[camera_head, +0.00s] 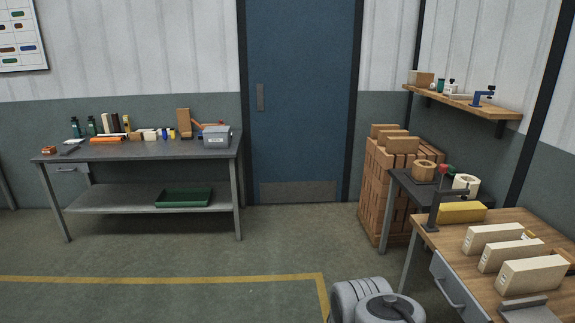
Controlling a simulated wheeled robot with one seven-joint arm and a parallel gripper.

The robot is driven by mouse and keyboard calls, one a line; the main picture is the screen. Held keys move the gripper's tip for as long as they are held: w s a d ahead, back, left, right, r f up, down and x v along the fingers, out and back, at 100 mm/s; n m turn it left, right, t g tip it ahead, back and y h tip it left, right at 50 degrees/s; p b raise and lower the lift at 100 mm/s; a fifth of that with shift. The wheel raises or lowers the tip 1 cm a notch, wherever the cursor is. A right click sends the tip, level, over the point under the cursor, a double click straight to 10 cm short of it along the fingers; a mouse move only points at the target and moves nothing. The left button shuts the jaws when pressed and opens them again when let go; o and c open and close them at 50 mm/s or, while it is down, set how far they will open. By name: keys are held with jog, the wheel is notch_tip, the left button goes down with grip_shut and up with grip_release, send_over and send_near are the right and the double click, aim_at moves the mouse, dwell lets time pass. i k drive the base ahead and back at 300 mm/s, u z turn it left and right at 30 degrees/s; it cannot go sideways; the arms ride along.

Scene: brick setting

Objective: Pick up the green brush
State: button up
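I cannot make out a green brush for certain. Small dark green items (91,126) stand at the left end of the grey workbench (150,150) across the room, too small to identify. A small green item (440,86) stands on the wooden wall shelf (462,105) at the right. A rounded grey part of my own body shows at the bottom centre-right. My gripper is not in view.
A green tray (184,197) lies on the workbench's lower shelf. A wooden-topped table (462,262) with pale blocks (532,273) stands at the near right. Stacked bricks (378,190) stand behind it. The floor before the blue door (302,100) is clear.

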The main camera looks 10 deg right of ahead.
aim_at(451, 174)
jog(key=i, duration=2.5)
jog(key=z, duration=0.65)
jog(key=i, duration=2.2)
jog(key=z, duration=1.25)
jog(key=i, duration=1.25)
jog(key=z, duration=0.4)
